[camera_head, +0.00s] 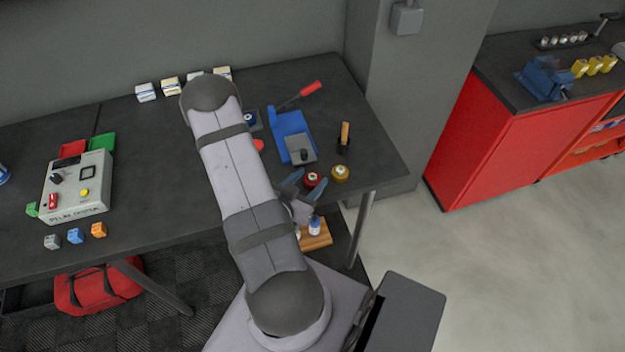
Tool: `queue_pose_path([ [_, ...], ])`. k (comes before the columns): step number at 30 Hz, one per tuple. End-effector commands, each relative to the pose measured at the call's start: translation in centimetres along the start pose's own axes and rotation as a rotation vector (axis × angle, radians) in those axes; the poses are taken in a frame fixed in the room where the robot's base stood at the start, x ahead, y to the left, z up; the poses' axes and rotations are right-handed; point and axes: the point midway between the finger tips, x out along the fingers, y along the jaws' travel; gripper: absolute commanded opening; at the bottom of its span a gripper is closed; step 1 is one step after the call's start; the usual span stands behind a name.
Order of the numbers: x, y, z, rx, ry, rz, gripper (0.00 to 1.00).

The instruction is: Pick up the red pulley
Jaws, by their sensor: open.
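Nothing shows between the fingers as held. A yellow pulley (341,173) sits just right of the red one.
A blue fixture (292,128) with a red-handled lever stands behind. A dark holder (343,146) with an orange-handled tool is behind the yellow pulley. A red piece (258,145) is partly hidden by my arm. A tester box (77,187) stands left. A wooden block (317,238) sits below.

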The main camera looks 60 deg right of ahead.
Motion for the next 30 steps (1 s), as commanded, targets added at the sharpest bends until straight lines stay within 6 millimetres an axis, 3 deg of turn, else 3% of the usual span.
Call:
queue_pose_path([
  [6,1.9,0.1,-0.2,0.0,0.0,0.002,0.48],
  [15,2.2,0.0,-0.1,0.0,0.0,-0.001,0.48],
  [20,2.2,0.0,-0.1,0.0,0.0,-0.001,0.13],
  [30,2.2,0.0,-0.2,0.0,0.001,-0.001,0.13],
])
